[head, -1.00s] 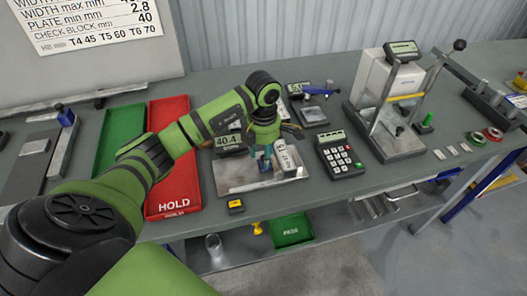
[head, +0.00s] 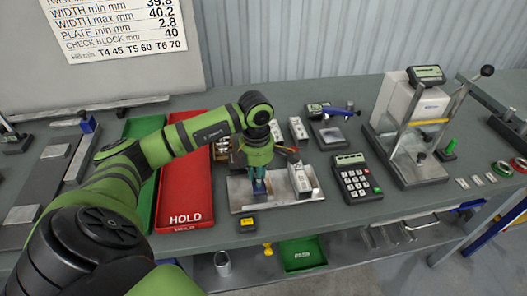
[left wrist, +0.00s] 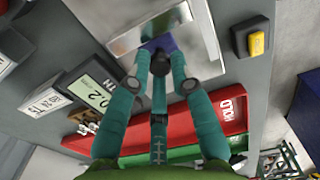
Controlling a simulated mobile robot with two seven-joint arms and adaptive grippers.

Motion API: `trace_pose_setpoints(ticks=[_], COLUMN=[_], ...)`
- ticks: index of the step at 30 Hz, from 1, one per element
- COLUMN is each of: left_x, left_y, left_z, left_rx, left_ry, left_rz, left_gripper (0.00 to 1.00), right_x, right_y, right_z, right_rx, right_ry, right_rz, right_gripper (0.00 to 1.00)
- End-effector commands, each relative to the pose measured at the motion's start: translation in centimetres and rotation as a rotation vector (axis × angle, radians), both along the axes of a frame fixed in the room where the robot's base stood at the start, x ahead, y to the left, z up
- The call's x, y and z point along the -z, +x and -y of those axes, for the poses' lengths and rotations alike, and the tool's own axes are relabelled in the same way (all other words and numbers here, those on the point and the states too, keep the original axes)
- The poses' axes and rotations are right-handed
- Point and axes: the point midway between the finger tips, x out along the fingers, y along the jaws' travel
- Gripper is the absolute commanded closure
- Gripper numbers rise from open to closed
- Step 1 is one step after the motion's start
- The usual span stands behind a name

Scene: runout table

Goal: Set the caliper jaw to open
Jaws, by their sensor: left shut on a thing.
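The caliper (head: 240,196) is a bright metal plate on the bench, also at the top of the left wrist view (left wrist: 205,30). Its jaw carries a blue grip (left wrist: 165,43), mostly covered by my fingers. My left gripper (head: 259,190) is over the left part of the plate, pointing down, shut on this blue grip; the teal fingers (left wrist: 160,72) stand on both sides of it. A white labelled block (head: 301,180) stands on the plate, apart from the gripper on its right. The display (left wrist: 98,93) shows in the wrist view; its digits are unclear. My right gripper is out of view.
A red HOLD tray (head: 186,215) and green tray (head: 143,190) lie left. A small black-and-yellow box (head: 248,224) sits at the front edge. A calculator-like keypad (head: 357,180) and a lever press (head: 410,130) stand right. White blocks (head: 298,130) lie behind.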

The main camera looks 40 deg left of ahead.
Motion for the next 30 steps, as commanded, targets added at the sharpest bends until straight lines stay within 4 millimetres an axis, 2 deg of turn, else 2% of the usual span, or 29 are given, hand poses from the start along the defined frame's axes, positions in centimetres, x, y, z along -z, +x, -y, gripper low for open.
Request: trace_pose_setpoints(ticks=[4,5,6,15,19,23,30], left_x=[0.1,0.1,0.1,0.1,-0.7,-2.7,-7.9], left_y=[-0.3,-0.3,-0.3,-0.1,-0.1,0.0,-0.1], left_z=[-0.3,-0.3,-0.3,-0.2,-0.1,-0.2,-0.3], left_rx=[-0.003,-0.003,-0.003,-0.002,-0.001,-0.003,-0.003], left_ry=[0.010,0.011,0.011,0.006,0.005,0.006,0.006], left_rz=[-0.012,-0.013,-0.013,-0.007,-0.005,-0.001,-0.001], left_gripper=[1.00,0.66,0.54,0.54,0.54,0.54,0.54], right_x=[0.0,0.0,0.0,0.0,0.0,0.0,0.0], right_y=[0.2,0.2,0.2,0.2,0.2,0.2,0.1], right_z=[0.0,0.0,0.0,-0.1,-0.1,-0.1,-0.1], right_rx=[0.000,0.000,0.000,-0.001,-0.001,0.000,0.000], right_ry=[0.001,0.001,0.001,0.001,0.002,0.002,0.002], right_rz=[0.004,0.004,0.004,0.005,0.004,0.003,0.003], right_gripper=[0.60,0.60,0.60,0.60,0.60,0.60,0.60])
